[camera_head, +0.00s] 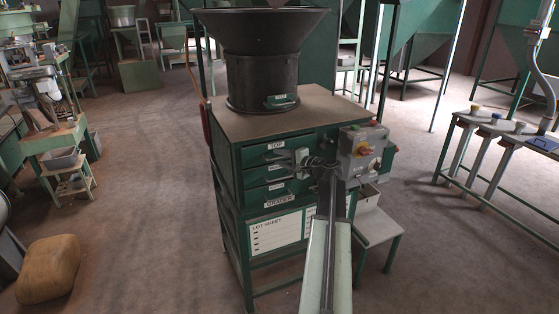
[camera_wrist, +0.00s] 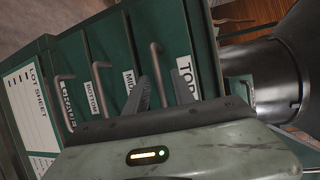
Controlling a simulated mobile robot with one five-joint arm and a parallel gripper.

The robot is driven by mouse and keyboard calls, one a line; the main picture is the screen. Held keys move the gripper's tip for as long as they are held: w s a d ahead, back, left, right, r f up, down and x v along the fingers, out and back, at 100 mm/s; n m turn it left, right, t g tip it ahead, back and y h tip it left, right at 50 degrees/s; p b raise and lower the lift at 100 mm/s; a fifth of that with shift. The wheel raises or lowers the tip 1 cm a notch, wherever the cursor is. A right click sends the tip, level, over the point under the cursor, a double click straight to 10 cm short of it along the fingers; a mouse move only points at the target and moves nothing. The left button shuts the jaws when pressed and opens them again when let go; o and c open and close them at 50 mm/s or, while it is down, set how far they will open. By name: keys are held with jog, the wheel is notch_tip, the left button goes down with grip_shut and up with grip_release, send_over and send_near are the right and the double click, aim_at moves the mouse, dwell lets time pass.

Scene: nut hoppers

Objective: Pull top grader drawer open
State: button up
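The green grader cabinet (camera_head: 240,172) stands in the middle of the head view, with its labelled drawers stacked on the front. The top drawer (camera_head: 257,153) carries a white TOP label and looks flush with the cabinet front. In the wrist view the drawers appear turned sideways, and the top drawer (camera_wrist: 175,35) is at the right. A grey bar handle (camera_wrist: 155,65) stands out beside its TOP label. My gripper (camera_wrist: 192,90) is open, with the handle between its fingers, nearer the left one. Contact cannot be told. In the head view my gripper (camera_head: 305,165) is at the drawer fronts.
A grey control box (camera_head: 360,152) with coloured knobs sits close to the right of my gripper. A black hopper (camera_head: 262,70) stands on the cabinet top. A small green stand (camera_head: 375,225) is at the lower right. Open floor (camera_head: 140,210) lies to the left.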

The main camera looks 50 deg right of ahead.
grip_shut()
dwell(1.4)
